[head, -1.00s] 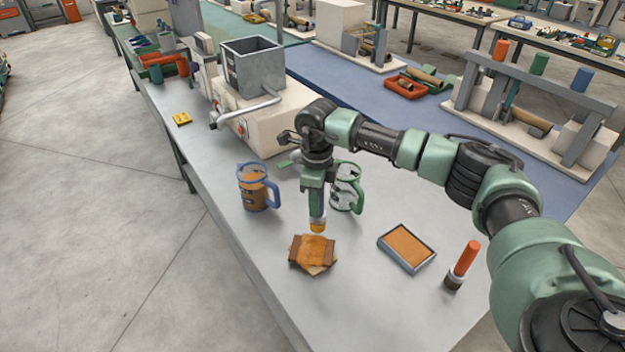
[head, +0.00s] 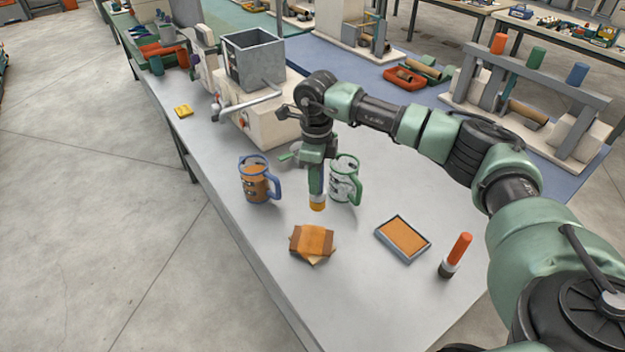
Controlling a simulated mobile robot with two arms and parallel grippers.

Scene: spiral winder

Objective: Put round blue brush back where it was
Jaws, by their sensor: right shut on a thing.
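My right gripper (head: 316,180) points down over the grey bench and is shut on the round blue brush. Little of the brush shows: its pale band and orange-yellow end (head: 318,205) stick out below the fingers, and the rest is mostly hidden by them. The brush end appears just above the bench, between a blue-handled mug (head: 255,183) on the left and a green-handled mug (head: 343,184) on the right. A stack of orange-brown square pieces (head: 312,243) lies in front of it, apart from it. My left gripper is out of view.
A cream machine with a grey hopper (head: 253,65) stands behind the mugs. A yellow block (head: 183,111) lies at the left edge.

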